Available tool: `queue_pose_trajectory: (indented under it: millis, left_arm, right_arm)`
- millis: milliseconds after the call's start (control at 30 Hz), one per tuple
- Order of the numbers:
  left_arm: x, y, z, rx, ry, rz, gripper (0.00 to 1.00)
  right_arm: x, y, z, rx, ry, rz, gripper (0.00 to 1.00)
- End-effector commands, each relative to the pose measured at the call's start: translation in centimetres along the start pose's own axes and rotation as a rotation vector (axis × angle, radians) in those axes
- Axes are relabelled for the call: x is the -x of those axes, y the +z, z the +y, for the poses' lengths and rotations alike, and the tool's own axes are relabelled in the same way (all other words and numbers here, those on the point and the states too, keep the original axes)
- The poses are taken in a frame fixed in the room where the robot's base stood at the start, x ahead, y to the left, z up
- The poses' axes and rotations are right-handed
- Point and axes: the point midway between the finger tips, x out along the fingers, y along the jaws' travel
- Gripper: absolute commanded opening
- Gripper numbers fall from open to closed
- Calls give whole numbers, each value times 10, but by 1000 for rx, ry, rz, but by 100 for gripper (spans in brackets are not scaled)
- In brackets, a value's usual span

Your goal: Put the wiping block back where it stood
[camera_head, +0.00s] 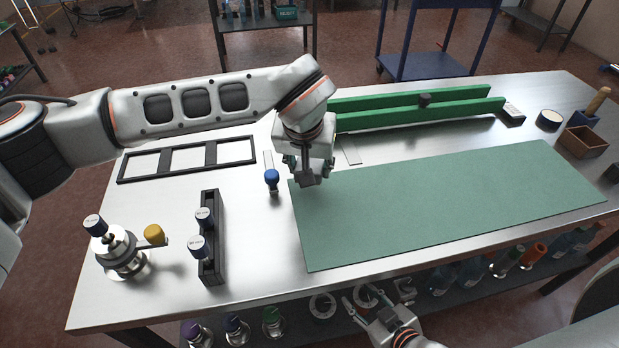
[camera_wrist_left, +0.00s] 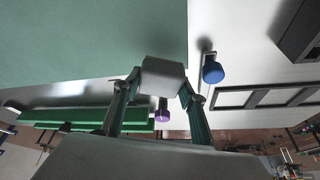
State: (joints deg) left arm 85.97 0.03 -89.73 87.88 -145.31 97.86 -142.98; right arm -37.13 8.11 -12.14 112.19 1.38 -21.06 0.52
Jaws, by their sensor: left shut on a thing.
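The wiping block, a small pale grey block, is held between the fingertips of my left gripper (camera_head: 309,170). In the left wrist view the block (camera_wrist_left: 163,76) spans the gap between both green-black fingers. In the head view the gripper points down near the top left corner of the green mat (camera_head: 440,205), and hides part of the table behind it. I cannot tell whether the block touches the surface. My right gripper (camera_head: 360,298) is open and empty in front of the table's near edge.
A blue-capped piece (camera_head: 271,178) stands close left of the left gripper. A purple-capped piece (camera_wrist_left: 162,112) shows beyond the fingers. A black frame (camera_head: 185,158), black rack (camera_head: 212,245) and metal vessel (camera_head: 120,255) lie left. Green rails (camera_head: 420,112) run behind. The mat is clear.

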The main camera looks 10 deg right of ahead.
Motion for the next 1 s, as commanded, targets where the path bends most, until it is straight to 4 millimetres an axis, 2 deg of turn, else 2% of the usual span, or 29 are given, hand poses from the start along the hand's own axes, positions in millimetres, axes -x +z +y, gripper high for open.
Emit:
queue_pose_trajectory:
  millis: [333,767,800,867,1000]
  left_arm:
    - [-35,15,1,1,1,-2,18]
    - [-41,16,1,-1,0,2,18]
    - [-42,17,1,-1,0,1,44]
    - [-41,17,1,-1,0,1,58]
    - [-41,17,1,-1,0,1,58]
  right_arm:
    - [1,-3,0,-1,0,3,40]
    - [0,-3,-1,-3,0,6,40]
    - [0,-3,-1,-3,0,6,40]
    - [0,-3,-1,-3,0,6,40]
    - [0,-3,-1,-3,0,6,40]
